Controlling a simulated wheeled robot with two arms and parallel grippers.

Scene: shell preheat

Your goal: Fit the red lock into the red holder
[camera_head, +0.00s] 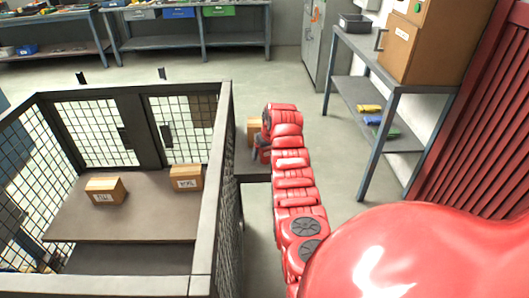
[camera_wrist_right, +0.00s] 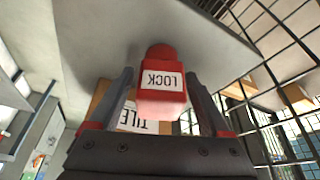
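The red lock (camera_wrist_right: 161,90), with a white LOCK label that reads upside down, is between the two fingers of my right gripper (camera_wrist_right: 160,76) in the right wrist view. The fingers stand apart on either side of it. I cannot tell whether they press on it. A rounded red part shows at the lock's far end, close to a grey surface. I cannot pick out the red holder. My left gripper is not in view.
A box marked TILE (camera_wrist_right: 140,122) is just behind the lock. A mesh cage (camera_head: 225,130) with boxes on its shelf stands left of my arm. A shelf rack (camera_head: 375,100) stands at right. Open floor lies beyond my arm.

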